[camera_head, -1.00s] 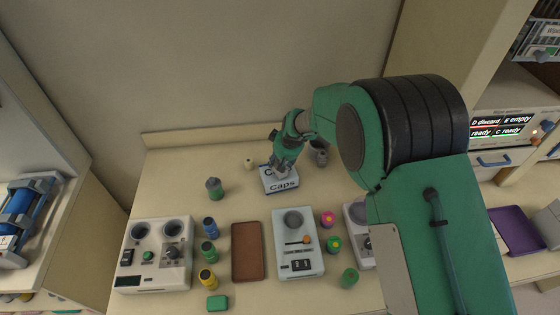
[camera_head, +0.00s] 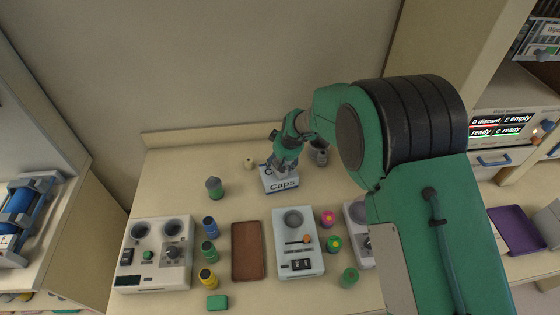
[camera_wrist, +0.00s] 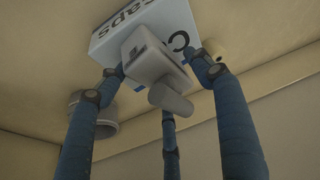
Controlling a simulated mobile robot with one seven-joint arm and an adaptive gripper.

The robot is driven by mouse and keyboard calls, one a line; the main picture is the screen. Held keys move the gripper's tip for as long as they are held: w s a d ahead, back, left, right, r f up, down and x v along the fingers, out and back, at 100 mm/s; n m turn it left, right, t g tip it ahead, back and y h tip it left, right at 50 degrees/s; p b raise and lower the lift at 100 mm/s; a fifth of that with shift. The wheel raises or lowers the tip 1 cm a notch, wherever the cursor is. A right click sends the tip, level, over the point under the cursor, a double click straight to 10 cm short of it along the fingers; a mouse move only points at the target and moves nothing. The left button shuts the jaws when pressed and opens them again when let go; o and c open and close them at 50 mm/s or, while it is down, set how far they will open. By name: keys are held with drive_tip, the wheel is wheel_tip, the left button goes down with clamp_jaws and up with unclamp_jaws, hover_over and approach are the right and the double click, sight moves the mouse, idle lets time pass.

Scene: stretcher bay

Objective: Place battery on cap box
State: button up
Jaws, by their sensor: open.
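The cap box (camera_head: 283,186), white and blue with "Caps" lettering, lies at the back middle of the table. It also shows in the wrist view (camera_wrist: 108,38). A grey part with a blocky body and a rounded end, apparently the battery (camera_wrist: 150,62), is over the top of the box. It looks to be resting there, though its underside is hidden. My gripper (camera_head: 283,170) is directly above the box. In the wrist view its blue-grey fingers are spread around the grey part, with visible gaps. In the head view the gripper mostly hides the part.
A grey cup-like piece (camera_head: 319,157) stands right of the box and a small cream piece (camera_head: 249,162) left of it. In front are a brown tray (camera_head: 247,251), a grey device (camera_head: 297,266), a larger device (camera_head: 153,278) and several coloured small containers. The wall is close behind.

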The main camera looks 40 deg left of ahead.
drive_tip(key=shift+r, duration=0.2)
drive_tip(key=v, duration=1.2)
drive_tip(key=shift+s+f, duration=0.1)
drive_tip(key=shift+f, duration=0.05)
drive_tip(key=shift+d, duration=0.1)
idle(0.5)
